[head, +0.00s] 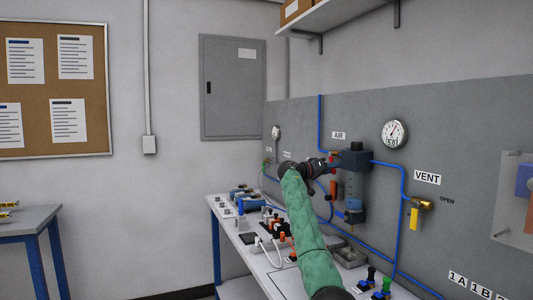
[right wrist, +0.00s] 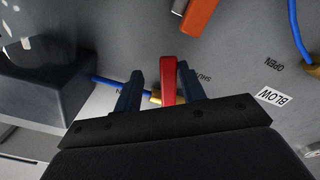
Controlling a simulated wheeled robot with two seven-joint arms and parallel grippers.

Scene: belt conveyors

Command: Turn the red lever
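The red lever (right wrist: 168,82) shows in the right wrist view, on the grey panel near a brass fitting (right wrist: 155,97) and a blue tube. My right gripper (right wrist: 160,76) has its two dark fingers apart, one on each side of the lever. The right finger looks very close to the lever; a gap shows on the left side. I cannot tell whether either finger touches it. In the head view my right gripper (head: 322,167) is at the panel below the AIR label (head: 339,135), and the arm largely hides the lever there. My left gripper is out of view.
A grey filter unit (head: 355,185) stands just right of my gripper. A yellow VENT handle (head: 414,218) and a gauge (head: 394,134) are farther right. A workbench (head: 236,240) with several parts lies below. An orange part (right wrist: 199,18) is near the lever in the wrist view.

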